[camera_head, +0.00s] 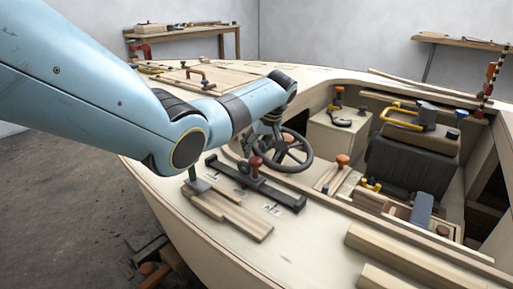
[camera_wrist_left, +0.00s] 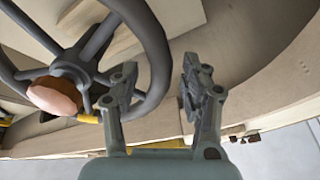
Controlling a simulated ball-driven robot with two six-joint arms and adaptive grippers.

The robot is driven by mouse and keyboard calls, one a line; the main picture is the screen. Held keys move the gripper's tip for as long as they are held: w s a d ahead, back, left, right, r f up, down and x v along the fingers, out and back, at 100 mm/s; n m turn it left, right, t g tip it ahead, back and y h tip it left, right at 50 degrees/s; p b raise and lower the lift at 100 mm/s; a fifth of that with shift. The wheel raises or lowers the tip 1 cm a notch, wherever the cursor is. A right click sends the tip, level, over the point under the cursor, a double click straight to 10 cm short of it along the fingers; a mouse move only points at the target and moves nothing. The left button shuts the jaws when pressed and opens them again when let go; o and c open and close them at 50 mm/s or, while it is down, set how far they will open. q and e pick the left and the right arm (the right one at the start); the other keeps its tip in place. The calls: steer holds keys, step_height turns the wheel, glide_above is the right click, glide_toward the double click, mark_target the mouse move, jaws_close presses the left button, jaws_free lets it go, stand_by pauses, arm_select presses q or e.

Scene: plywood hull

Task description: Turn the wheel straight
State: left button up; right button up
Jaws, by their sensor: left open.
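The wheel (camera_head: 283,151) is a dark spoked steering wheel in the cockpit of the plywood hull. In the wrist view the wheel (camera_wrist_left: 161,60) fills the upper left, with a wooden-looking knob (camera_wrist_left: 54,95) near its hub. My left gripper (camera_head: 262,132) reaches down at the wheel's far left side, partly hidden by the wheel and my arm. In the wrist view my left gripper (camera_wrist_left: 158,80) is open. Its left finger overlaps the rim in the picture, and its right finger is outside the wheel. I cannot tell whether it touches the rim. My right gripper is not in view.
A black bar (camera_head: 255,183) with a red-brown knob lies on the deck before the wheel, beside loose wood strips (camera_head: 230,214). A black seat (camera_head: 411,158) stands to the right. Benches (camera_head: 183,34) line the back wall.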

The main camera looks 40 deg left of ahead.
arm_select(q)
steer(key=c, duration=0.4)
jaws_close()
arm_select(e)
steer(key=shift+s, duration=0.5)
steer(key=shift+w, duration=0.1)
arm_select(q)
steer(key=shift+d, duration=0.1)
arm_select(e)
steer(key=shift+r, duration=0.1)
